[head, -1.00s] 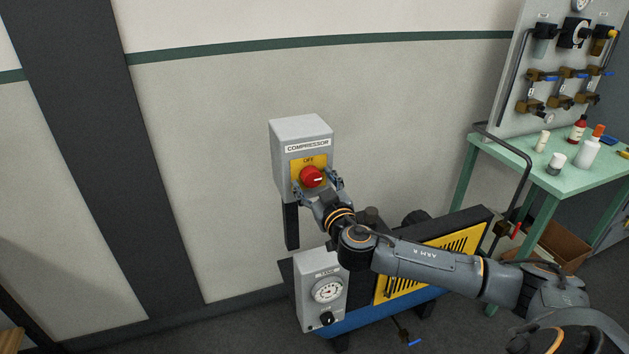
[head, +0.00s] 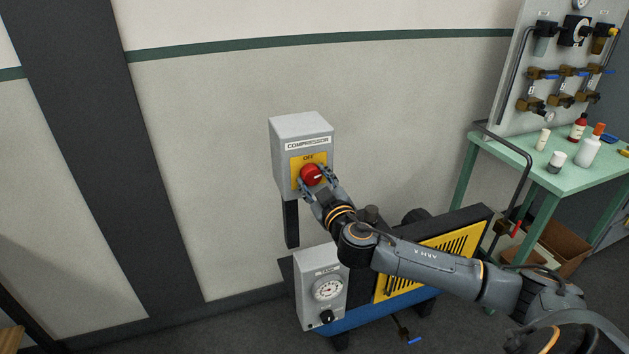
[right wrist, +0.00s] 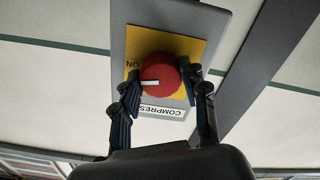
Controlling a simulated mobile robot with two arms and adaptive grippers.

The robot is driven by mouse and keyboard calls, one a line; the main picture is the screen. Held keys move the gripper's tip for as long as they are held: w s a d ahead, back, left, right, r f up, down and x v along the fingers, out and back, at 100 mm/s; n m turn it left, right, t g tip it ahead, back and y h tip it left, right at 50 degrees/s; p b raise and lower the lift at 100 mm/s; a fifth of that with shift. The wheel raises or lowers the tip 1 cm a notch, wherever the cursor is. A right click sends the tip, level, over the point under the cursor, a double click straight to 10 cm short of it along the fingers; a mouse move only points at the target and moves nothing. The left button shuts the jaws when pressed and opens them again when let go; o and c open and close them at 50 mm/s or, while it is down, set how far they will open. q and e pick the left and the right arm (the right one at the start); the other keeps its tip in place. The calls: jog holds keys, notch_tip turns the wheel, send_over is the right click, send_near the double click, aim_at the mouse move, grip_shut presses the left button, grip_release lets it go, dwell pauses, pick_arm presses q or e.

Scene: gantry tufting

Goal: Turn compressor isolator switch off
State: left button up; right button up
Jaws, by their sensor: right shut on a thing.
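In the right wrist view the red knob (right wrist: 160,74) has a white mark pointing sideways, toward the "ON" lettering on the yellow plate (right wrist: 175,42). My right gripper (head: 314,182) is shut on the knob, with one finger on each side; it also shows in the right wrist view (right wrist: 163,88). My left gripper is not in view.
Below the box stands a compressor with yellow grilles (head: 455,250) and a grey gauge panel (head: 320,287). A green table (head: 520,165) with bottles and a valve board (head: 570,60) stand at the right. The wall left of the box is clear.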

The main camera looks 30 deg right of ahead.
jog(key=n, duration=0.3)
jog(key=shift+n, duration=0.3)
jog(key=n+p, duration=0.1)
jog(key=n, duration=0.2)
jog(key=shift+r+n, duration=0.15)
jog(key=shift+n, duration=0.15)
jog(key=n+p, duration=0.2)
jog(key=n, duration=0.3)
jog(key=shift+n+p, duration=0.5)
jog(key=shift+n, duration=1)
jog(key=o, duration=1.1)
jog(key=shift+o, duration=0.2)
jog(key=v, duration=1.2)
